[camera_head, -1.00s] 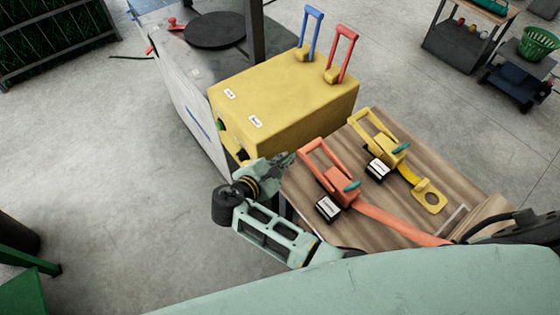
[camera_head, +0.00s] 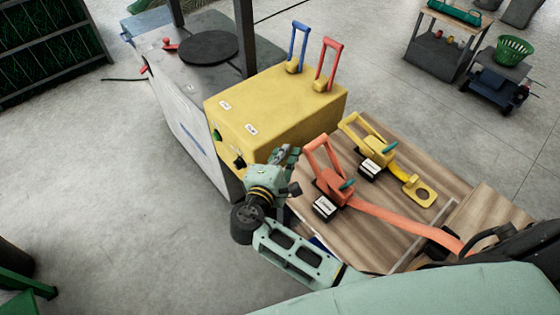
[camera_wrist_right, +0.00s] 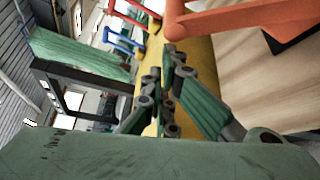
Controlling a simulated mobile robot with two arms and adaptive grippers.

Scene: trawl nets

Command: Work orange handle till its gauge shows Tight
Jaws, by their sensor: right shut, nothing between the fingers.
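The orange handle (camera_head: 317,153) stands raised on its orange ratchet body (camera_head: 332,186) on the wooden bench top. A long orange strap (camera_head: 405,219) runs from it toward the lower right. A small dark gauge with a white face (camera_head: 325,207) sits in front of it; its wording is too small to read. My right gripper (camera_head: 288,154) is shut and empty, just left of the orange handle and apart from it. In the right wrist view the orange handle (camera_wrist_right: 235,18) crosses the top, beyond the gripper fingers (camera_wrist_right: 172,50). My left gripper is not in view.
A yellow ratchet (camera_head: 375,148) with its own gauge (camera_head: 370,168) stands behind the orange one on the wooden bench (camera_head: 375,232). A yellow box (camera_head: 280,105) with a blue lever (camera_head: 298,46) and a red lever (camera_head: 328,63) stands close behind my right gripper.

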